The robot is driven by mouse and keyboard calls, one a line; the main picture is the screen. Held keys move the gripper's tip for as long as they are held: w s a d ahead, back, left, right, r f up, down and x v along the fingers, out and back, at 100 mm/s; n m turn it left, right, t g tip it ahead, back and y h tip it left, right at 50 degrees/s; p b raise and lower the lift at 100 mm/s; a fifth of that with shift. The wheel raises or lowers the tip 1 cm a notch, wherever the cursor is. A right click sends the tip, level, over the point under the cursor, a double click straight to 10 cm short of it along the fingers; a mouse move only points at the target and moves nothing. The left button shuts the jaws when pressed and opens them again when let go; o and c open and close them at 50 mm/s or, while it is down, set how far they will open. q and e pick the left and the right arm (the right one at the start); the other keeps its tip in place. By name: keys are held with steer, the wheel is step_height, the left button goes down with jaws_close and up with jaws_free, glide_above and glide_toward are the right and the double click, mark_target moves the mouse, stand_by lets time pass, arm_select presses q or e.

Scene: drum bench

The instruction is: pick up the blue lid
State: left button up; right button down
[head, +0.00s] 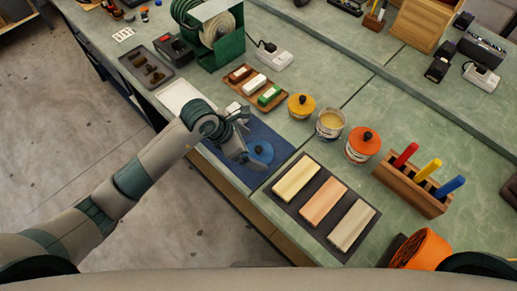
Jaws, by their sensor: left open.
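The blue lid (262,151) lies on the dark blue mat (277,143) near the front edge of the bench. My left gripper (254,160) is open just at the lid's left side, and its hand covers part of the lid. I cannot tell whether a finger touches it. An open jar (330,124) with pale yellow contents stands to the right of the mat. My right gripper is not in view.
A yellow-lidded jar (301,106) and an orange-lidded jar (364,146) flank the open jar. A dark tray with several pale blocks (323,202) lies right of the mat. A wooden rack (412,187) holds coloured pegs. A green reel stand (213,37) is farther back.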

arm_select(q)
steer(key=shift+x, duration=1.1)
steer(key=c, duration=1.1)
